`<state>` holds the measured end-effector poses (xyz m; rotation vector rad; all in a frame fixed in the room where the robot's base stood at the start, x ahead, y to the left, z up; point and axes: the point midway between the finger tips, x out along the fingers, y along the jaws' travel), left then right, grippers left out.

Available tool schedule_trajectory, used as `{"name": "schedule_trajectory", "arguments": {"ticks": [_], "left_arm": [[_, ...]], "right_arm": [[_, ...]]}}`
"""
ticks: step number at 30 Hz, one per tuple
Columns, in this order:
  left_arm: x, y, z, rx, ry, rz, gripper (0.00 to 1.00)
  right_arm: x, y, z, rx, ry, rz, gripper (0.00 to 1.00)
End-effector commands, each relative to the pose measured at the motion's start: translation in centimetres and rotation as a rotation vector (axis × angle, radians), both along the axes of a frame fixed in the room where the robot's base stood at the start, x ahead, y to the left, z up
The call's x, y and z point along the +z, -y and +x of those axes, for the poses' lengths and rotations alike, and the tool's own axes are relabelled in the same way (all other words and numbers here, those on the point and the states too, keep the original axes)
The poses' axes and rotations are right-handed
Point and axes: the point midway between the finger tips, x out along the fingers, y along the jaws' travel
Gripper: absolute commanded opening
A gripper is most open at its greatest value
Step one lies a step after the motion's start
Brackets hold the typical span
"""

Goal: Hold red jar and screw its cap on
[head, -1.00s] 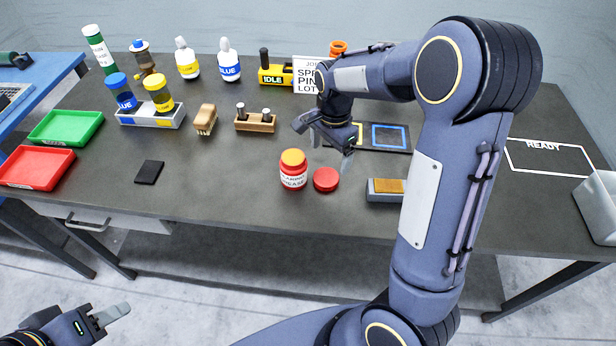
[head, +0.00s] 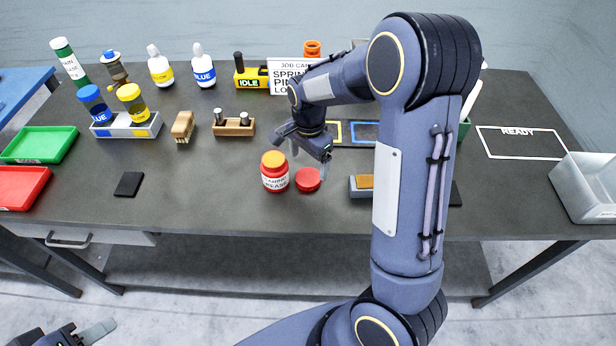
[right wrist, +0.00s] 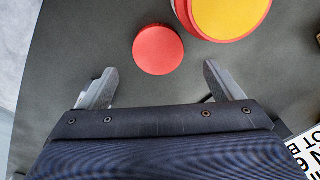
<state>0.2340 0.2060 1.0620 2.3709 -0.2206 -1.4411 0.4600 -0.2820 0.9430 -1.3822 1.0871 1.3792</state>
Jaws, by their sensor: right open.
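The red jar (head: 275,179) stands upright on the dark table, with a white label and an orange-yellow top inside a red rim. Its top also shows at the upper edge of the right wrist view (right wrist: 228,14). The red cap (head: 308,180) lies flat on the table just right of the jar. My right gripper (head: 309,161) is open and empty, just behind and above the cap. In the right wrist view the cap (right wrist: 158,50) lies ahead, between the lines of the two spread fingers. My left gripper (head: 82,334) is at the bottom left, off the table and partly cut off.
A sponge-like block (head: 362,186) is right of the cap, partly behind my right arm. A black pad (head: 129,184) and a wooden brush (head: 183,127) lie to the left. A wooden holder (head: 234,127) stands behind the jar. The table in front of the jar is clear.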

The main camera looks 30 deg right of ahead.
Motion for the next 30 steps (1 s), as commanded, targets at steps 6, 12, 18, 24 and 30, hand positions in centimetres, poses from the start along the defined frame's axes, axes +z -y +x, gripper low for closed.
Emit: {"name": "schedule_trajectory", "arguments": {"ticks": [6,12,18,24,30], "left_arm": [[0.9,0.0,0.0,0.0,0.0,0.0,0.4],[1.0,0.0,0.0,0.0,0.0,0.0,0.4],[0.9,0.0,0.0,0.0,0.0,0.0,0.4],[0.9,0.0,0.0,0.0,0.0,0.0,0.4],[0.9,0.0,0.0,0.0,0.0,0.0,0.4]], "right_arm": [[-3.0,-0.4,-0.5,0.0,-0.008,0.0,0.87],[-4.9,-0.4,-0.3,0.0,-0.003,0.0,0.87],[-5.0,-0.4,-0.3,0.0,-0.001,0.001,0.87],[-5.0,-0.4,-0.3,0.0,-0.001,0.001,0.79],[-5.0,-0.4,-0.3,0.0,-0.001,0.001,0.53]]}}
